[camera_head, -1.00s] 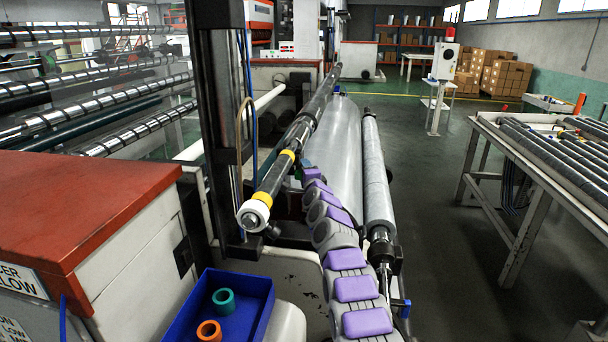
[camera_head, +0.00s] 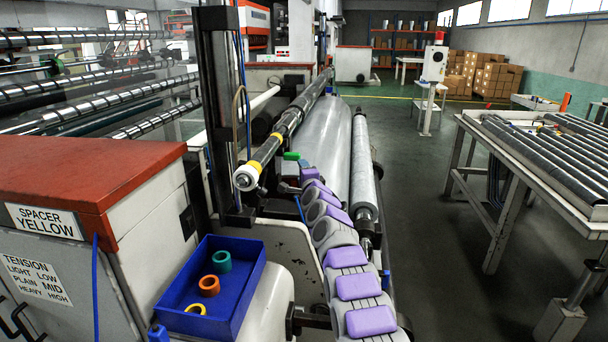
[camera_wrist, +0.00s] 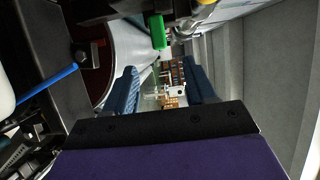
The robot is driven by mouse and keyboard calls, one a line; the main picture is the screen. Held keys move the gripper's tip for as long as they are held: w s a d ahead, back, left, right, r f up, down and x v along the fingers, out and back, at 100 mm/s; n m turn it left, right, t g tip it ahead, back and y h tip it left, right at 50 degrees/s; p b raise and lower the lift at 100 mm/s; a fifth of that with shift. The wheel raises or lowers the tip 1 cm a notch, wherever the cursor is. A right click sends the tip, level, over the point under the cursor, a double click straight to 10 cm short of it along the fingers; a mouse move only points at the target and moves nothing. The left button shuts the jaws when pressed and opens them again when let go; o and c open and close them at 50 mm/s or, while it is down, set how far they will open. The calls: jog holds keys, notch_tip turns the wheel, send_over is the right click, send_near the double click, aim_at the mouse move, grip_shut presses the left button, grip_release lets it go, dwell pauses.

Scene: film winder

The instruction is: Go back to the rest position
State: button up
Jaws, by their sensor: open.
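My gripper (camera_wrist: 162,92) is open in the wrist view, with its two blue ribbed fingers apart and nothing between them. In the head view, my arm with purple pads reaches forward beside the winder, and the gripper end is small and partly hidden by the arm. A dark shaft (camera_head: 290,122) with yellow bands and a white end collar (camera_head: 246,177) lies to the left of my arm. A green part (camera_head: 291,156) is near the arm's end and also shows in the wrist view (camera_wrist: 158,32).
A blue tray (camera_head: 254,272) on the left holds teal, orange and yellow rings. A red-topped cabinet (camera_head: 85,175) stands beside it. Silver rollers (camera_head: 363,170) lie close to the arm's right. A roller table (camera_head: 490,150) stands at the right, with open floor (camera_head: 425,215) between.

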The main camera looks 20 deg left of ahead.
jog(key=s+d+r+n+g+h, duration=0.1)
jog(key=s+d+n+g+h, duration=0.25)
jog(key=d, duration=0.75)
jog(key=s+d+f+n+g+h, duration=0.3)
jog(key=s+d+g, duration=0.1)
jog(key=s+d, duration=1.3)
jog(key=s+d+f+n+g+h, duration=0.1)
jog(key=s+d+f+g, duration=0.2)
jog(key=s+d, duration=0.4)
jog(key=s+d+f+n+g+h, duration=0.1)
jog(key=s+d, duration=0.6)
jog(key=s, duration=1.6)
jog(key=s+d+f+n+g+h, duration=0.2)
jog(key=s+d+f+g, duration=0.3)
jog(key=s, duration=1.1)
jog(key=shift+d+f, duration=0.3)
jog(key=shift+d, duration=0.95)
jog(key=shift+a+n, duration=0.15)
jog(key=shift+n, duration=0.1)
